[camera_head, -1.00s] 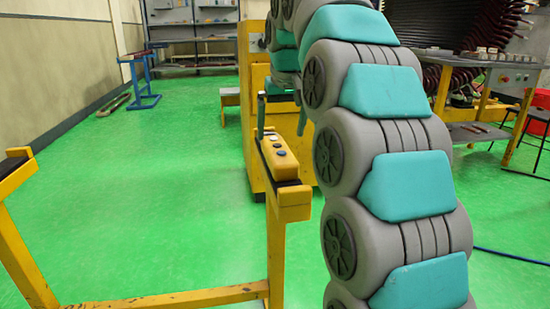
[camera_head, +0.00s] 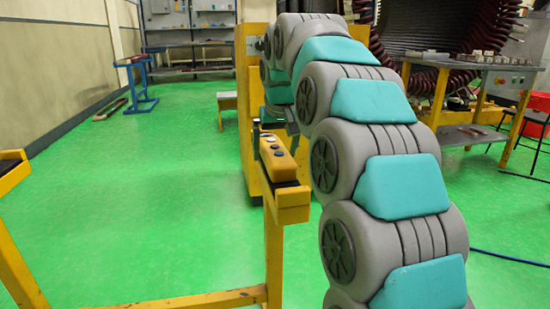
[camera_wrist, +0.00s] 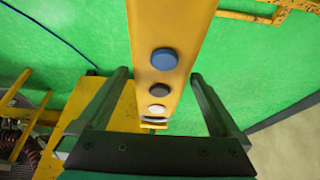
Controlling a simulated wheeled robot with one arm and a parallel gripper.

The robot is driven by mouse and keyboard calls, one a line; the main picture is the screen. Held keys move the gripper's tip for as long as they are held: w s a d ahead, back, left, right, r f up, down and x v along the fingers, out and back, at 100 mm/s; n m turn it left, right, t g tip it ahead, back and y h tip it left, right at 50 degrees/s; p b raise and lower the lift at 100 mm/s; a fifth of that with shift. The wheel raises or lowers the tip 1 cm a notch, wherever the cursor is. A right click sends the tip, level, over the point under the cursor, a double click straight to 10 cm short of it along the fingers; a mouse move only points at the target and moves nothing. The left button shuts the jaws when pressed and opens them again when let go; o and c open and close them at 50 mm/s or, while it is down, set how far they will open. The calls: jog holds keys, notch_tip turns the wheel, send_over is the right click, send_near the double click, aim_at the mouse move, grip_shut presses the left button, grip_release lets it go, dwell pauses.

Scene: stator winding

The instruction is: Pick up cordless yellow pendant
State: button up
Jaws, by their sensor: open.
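The yellow pendant (camera_head: 279,160) lies on top of a yellow stand's post in the head view, buttons facing up. In the wrist view the pendant (camera_wrist: 180,25) runs from the top edge down between my fingers, with blue, dark and white buttons along it. My gripper (camera_wrist: 160,75) is open, one dark finger on each side of the pendant, and visible gaps remain on both sides. In the head view my gripper (camera_head: 274,130) is at the pendant's far end, partly hidden by my arm. I cannot tell how far the fingertips reach down beside it.
The yellow stand (camera_head: 274,250) has a low crossbar and a second post at left. A yellow cabinet (camera_head: 250,90) stands just behind the pendant. A yellow worktable (camera_head: 440,90) is at right. Green floor (camera_head: 150,210) is clear at left.

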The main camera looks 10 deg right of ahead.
jog(key=shift+f, duration=0.1)
jog(key=shift+c, duration=0.2)
grip_shut()
dwell(0.5)
